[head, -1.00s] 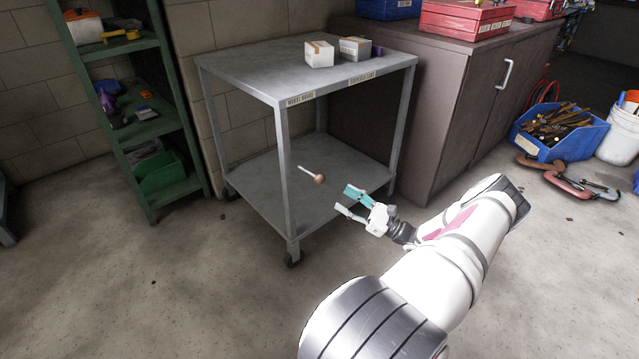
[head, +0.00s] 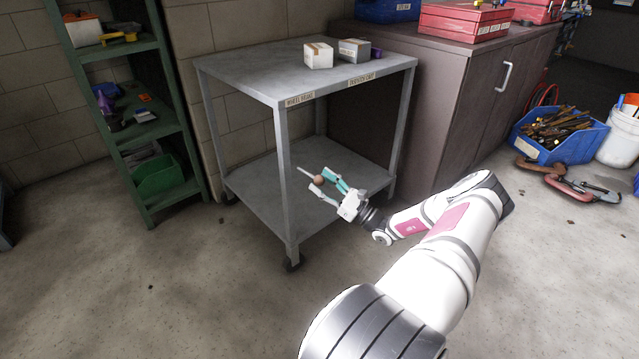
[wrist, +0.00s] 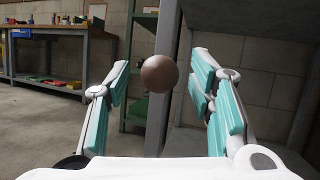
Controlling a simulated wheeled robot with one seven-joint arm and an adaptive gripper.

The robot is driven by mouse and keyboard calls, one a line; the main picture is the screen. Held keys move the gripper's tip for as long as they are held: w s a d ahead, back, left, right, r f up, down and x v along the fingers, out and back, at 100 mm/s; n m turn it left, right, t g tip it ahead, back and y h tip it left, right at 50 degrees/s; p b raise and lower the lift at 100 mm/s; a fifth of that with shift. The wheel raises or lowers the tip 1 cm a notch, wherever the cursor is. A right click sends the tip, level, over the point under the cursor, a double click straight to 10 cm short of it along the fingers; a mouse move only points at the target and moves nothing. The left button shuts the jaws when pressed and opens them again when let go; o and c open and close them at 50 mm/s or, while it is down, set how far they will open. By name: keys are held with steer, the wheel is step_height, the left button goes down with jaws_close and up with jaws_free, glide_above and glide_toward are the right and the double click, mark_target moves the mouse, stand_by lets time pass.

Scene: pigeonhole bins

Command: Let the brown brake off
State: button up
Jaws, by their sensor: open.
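The brown brake is a thin pale lever with a round brown knob (head: 318,180) at its end, on the grey cart (head: 240,87), below the top and near the front corner post. In the wrist view the brown knob (wrist: 159,73) is between my two teal fingers, with gaps on both sides. My gripper (head: 324,183) is open around the knob and does not visibly touch it. The lever shaft is mostly hidden behind the knob in the wrist view. A label on the cart's front edge seems to read "wheel brake".
Two small boxes (head: 319,55) stand on the cart top. A green shelf (head: 177,120) is at the left and a brown cabinet (head: 455,120) at the right. The cart's front post (head: 287,180) is close to my fingers. The floor in front is clear.

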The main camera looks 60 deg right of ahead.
steer(key=shift+w+r, duration=0.3)
steer(key=shift+w, duration=0.35)
steer(key=shift+a, duration=0.1)
jaws_close()
steer(key=shift+r+p, duration=0.2)
steer(key=shift+p, duration=0.3)
steer(key=shift+f, duration=0.1)
jaws_free()
steer(key=v, duration=1.2)
